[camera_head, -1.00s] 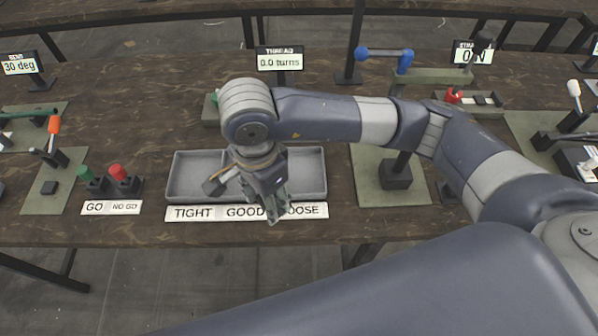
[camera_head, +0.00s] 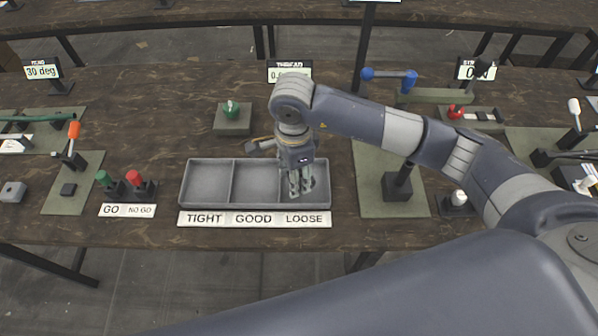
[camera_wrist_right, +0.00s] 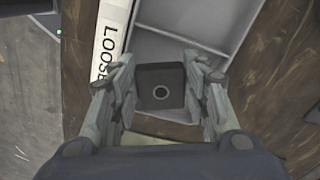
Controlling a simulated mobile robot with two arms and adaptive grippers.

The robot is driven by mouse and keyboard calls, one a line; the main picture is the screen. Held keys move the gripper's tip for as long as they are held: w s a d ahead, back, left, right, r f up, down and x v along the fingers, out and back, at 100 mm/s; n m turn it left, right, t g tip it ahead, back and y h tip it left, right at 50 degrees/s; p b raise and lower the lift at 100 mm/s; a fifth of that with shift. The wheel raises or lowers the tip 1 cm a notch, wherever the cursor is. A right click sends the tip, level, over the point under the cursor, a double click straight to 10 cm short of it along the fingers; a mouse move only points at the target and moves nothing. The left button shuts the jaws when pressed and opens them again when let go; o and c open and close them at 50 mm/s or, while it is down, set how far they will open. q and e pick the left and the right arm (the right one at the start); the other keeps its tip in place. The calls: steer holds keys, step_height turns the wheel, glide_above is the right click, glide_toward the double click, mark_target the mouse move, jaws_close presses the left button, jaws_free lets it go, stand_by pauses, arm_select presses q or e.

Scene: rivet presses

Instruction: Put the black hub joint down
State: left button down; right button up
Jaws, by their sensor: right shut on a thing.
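I cannot tell whether the joint touches the tray floor. The TIGHT and GOOD compartments look empty. My left gripper is not in view.
A TIGHT, GOOD, LOOSE label strip (camera_head: 254,219) lies along the tray's front. Green and red GO/NO GO gauges (camera_head: 120,184) stand to the left. A green-knobbed block (camera_head: 232,119) stands behind the tray. A green plate with a black post (camera_head: 397,186) lies to the right.

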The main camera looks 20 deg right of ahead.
steer(key=shift+w+d+f, duration=0.1)
steer(key=shift+w+d, duration=0.4)
steer(key=shift+d, duration=0.15)
step_height(320, 180, down, 3)
steer(key=shift+f+p, duration=0.2)
steer(key=shift+p, duration=0.75)
steer(key=shift+f, duration=0.1)
steer(key=shift+f+b, duration=0.15)
steer(key=shift+b, duration=0.15)
steer(key=o, duration=0.8)
steer(key=shift+c, duration=0.2)
